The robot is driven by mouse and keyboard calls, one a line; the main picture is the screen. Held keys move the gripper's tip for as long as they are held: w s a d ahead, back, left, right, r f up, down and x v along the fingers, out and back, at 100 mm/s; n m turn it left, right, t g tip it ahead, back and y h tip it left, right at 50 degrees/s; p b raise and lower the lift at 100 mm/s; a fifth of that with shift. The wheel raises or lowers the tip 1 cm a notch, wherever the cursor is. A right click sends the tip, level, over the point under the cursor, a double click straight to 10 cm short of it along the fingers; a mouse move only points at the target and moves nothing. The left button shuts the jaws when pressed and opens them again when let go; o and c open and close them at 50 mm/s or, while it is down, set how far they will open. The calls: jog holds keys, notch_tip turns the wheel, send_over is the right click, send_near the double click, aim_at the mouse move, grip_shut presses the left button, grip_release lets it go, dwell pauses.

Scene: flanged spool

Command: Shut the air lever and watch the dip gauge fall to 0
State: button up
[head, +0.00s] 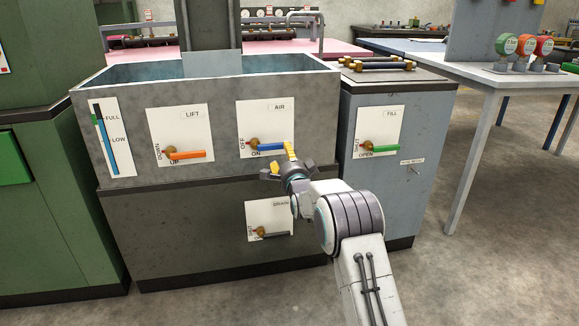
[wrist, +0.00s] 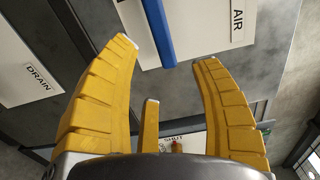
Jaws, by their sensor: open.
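The blue air lever (head: 271,146) sticks out to the right from a brass pivot on the white AIR plate (head: 280,117), on the grey tank's front. OFF is printed left of the pivot and ON below it. My gripper (head: 281,160) is open and empty just in front of the lever's right end. In the wrist view the blue lever (wrist: 158,32) appears between the open yellow fingertips (wrist: 165,56), with no visible contact. A level gauge (head: 113,137) marked FULL and LOW is at the tank's left, its green marker near FULL; I cannot tell whether this is the dip gauge.
An orange LIFT lever (head: 186,155) is to the left, a DRAIN lever (head: 272,233) below, and a green FILL lever (head: 381,148) on the blue-grey cabinet (head: 388,190) to the right. A white-legged table (head: 470,160) stands farther right. Floor at lower right is clear.

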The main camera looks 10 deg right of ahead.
jog(key=shift+s, duration=2.15)
jog(key=s+r+n+g+p, duration=0.3)
jog(key=s+r+n+p, duration=0.1)
jog(key=s+r+p, duration=0.6)
jog(key=s+r+n+g+p, duration=0.35)
jog(key=s+r+p, duration=0.25)
jog(key=r+p, duration=0.45)
jog(key=s+r+n+g+p, duration=0.2)
jog(key=s+r+p, duration=0.3)
jog(key=s, duration=0.7)
jog(key=s+r+n+g+p, duration=0.3)
jog(key=s+r+n+p, duration=0.2)
jog(key=s+p, duration=0.3)
jog(key=s+r+n+g+p, duration=0.3)
jog(key=s+r+p, duration=0.3)
jog(key=s, duration=1)
jog(key=shift+s+a+r+n+p, duration=0.15)
jog(key=shift+a+r+n+p, duration=0.1)
jog(key=shift+a+n+p, duration=0.25)
jog(key=shift+d, duration=0.1)
